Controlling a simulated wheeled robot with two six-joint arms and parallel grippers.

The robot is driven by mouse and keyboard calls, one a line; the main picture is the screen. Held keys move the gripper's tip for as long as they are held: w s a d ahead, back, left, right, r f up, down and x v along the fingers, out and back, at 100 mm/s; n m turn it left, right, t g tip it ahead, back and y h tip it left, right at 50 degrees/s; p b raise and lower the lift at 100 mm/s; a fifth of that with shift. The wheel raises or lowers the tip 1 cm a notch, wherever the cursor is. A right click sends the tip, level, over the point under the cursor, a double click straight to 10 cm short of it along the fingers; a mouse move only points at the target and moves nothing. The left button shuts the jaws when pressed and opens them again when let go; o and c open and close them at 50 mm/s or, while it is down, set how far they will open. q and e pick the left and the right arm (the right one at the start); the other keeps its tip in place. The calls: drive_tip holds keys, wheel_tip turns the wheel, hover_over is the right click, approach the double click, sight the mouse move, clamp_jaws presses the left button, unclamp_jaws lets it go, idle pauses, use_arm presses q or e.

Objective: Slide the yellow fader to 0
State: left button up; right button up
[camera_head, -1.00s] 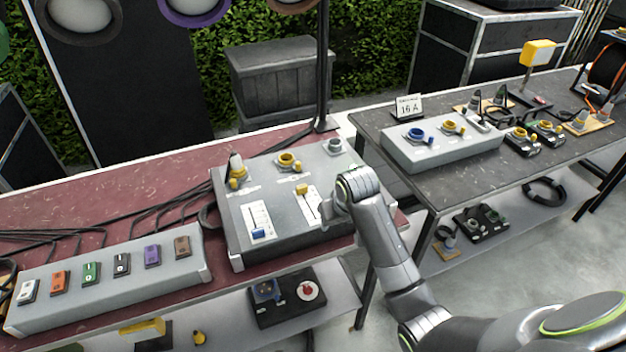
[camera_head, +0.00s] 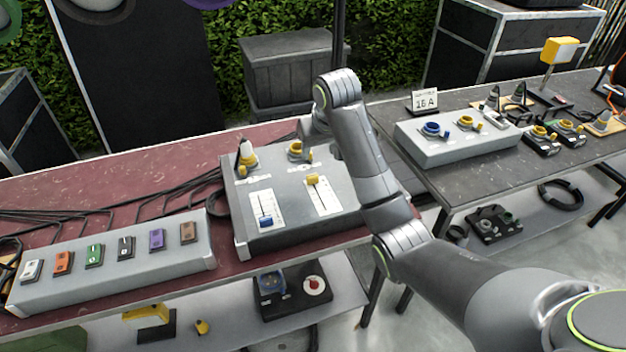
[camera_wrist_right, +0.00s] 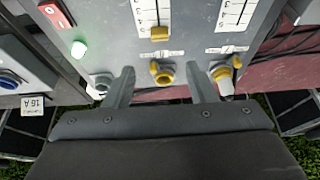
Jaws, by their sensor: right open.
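The yellow fader (camera_head: 313,181) is a small cap at the far end of its white scale (camera_head: 323,197) on the grey control box (camera_head: 290,230). In the right wrist view the yellow fader (camera_wrist_right: 159,33) sits beyond my fingertips, apart from them; the scale's digits are too small to read surely. My right gripper (camera_wrist_right: 160,78) is open and empty, with a yellow round socket (camera_wrist_right: 162,72) showing between its fingers. In the head view my right arm reaches over the box's far side, and its fingers are mostly hidden. My left gripper is not in view.
A blue fader (camera_head: 265,222) sits at the near end of the left scale. A yellow-ringed cone plug (camera_head: 246,155) stands at the box's far left. In the wrist view a red switch (camera_wrist_right: 55,14) and a green-white button (camera_wrist_right: 79,49) are left.

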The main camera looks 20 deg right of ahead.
sight(312, 176)
drive_tip(key=p+x, duration=0.1)
drive_tip(key=x, duration=1.2)
drive_tip(key=shift+s+f, duration=0.1)
drive_tip(key=shift+f, duration=0.05)
clamp_jaws()
